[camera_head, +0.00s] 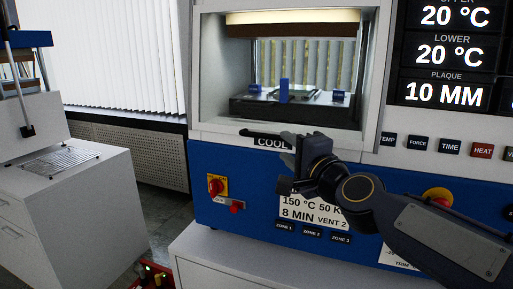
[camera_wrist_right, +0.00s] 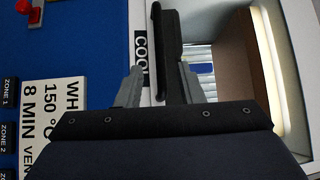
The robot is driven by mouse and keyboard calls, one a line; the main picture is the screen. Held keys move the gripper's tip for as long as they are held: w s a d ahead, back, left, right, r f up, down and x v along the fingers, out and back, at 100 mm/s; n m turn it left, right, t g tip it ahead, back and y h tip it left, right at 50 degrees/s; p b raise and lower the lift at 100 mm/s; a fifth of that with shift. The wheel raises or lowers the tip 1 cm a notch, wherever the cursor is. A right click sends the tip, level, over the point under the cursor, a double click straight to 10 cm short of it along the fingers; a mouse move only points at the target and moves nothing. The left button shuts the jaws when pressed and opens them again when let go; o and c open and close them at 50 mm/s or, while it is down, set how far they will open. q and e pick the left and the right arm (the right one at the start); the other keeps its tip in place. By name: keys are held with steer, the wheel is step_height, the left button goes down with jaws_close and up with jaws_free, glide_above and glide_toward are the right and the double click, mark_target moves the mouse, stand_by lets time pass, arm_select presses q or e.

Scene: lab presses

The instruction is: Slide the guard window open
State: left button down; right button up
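The guard window (camera_head: 300,75) is on the front of the blue and white press, with the lit chamber showing through its opening. I cannot tell the pane itself from the opening. Its dark bar handle (camera_head: 262,133) runs along the lower edge, just above the COOL label. My right gripper (camera_head: 291,152) is at the right part of this handle. In the right wrist view, the handle (camera_wrist_right: 167,45) stands between the two grey fingers of the gripper (camera_wrist_right: 161,82). A gap shows on the left finger's side; the right finger looks close to the handle. My left gripper is out of view.
Below the window are a red rotary switch (camera_head: 216,186) on yellow and a printed settings card (camera_head: 312,212). A row of buttons (camera_head: 447,145) and a display (camera_head: 445,52) are to the right. A white cabinet (camera_head: 70,205) stands at the left, with floor between.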

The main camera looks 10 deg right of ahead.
mark_target(276, 139)
steer(key=w, duration=0.4)
steer(key=w+a, duration=0.1)
steer(key=w, duration=0.2)
steer(key=shift+a+r, duration=0.1)
steer(key=shift+r, duration=0.05)
jaws_close()
